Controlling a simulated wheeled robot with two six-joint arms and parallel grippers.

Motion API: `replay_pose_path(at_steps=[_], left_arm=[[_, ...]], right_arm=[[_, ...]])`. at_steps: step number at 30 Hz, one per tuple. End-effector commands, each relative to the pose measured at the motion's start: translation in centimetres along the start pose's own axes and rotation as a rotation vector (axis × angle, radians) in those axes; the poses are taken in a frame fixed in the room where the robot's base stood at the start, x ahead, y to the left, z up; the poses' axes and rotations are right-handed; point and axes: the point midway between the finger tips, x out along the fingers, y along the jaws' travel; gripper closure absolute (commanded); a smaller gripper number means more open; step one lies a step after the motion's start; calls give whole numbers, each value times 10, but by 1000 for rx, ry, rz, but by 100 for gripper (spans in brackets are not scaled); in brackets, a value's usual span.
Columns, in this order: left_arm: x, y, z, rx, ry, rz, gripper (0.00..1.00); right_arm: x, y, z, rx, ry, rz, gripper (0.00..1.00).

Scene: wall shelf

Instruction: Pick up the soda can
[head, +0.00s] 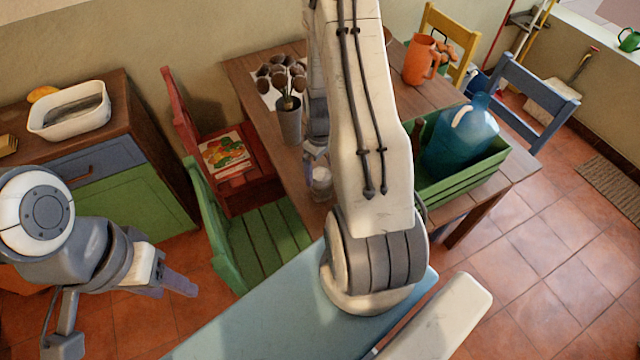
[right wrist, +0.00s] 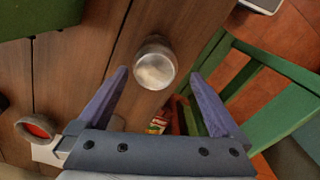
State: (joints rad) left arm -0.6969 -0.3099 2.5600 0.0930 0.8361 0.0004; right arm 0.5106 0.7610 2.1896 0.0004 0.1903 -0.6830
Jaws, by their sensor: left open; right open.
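A small silvery, pale-topped cylinder, which looks like the soda can (head: 321,184), stands upright near the table edge on the chair side. In the right wrist view, the can (right wrist: 154,66) shows between and just beyond the fingertips, seen from above. My right gripper (right wrist: 159,74) is open with nothing held; I cannot tell whether it touches the can. In the head view my right arm hides much of this gripper. My left gripper (head: 178,284) is open and empty, low at the left, away from the table.
A green crate (head: 462,183) with a blue jug (head: 460,135) stands right of my arm. A grey pot of dark spoon-like things (head: 289,122) stands behind the can. A green chair (head: 255,240) and red chair (head: 245,185) flank the table. A grey-rimmed round thing (right wrist: 36,127) has a red inside.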

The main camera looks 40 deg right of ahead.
Motion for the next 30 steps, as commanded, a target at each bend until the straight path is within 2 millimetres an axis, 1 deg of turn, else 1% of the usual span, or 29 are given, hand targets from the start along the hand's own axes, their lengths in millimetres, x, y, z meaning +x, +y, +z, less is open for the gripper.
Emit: replay_pose_path(at_steps=[2,5,12,15,19,23,27,28,30], left_arm=[[0,0,0,0,0,0,50],[-1,0,0,0,0,0,50],[-7,0,0,0,0,0,50],[-8,1,0,0,0,0,50],[-10,1,0,-1,0,0,50],[-17,1,-1,-1,0,0,50],[-24,2,-1,-1,0,0,50],[-18,1,-1,-1,1,0,50],[-14,1,-1,-1,0,0,50]], right_arm=[[4,4,2,4,0,0,0],[10,3,2,3,-2,-1,0],[42,2,2,2,-3,-2,0],[52,2,2,2,-3,-2,0],[58,3,0,3,-1,0,0],[69,4,-1,3,-3,-2,0],[87,6,-4,3,-2,-2,0],[95,6,-4,4,-2,-2,0],[104,6,-4,4,-2,-2,0]])
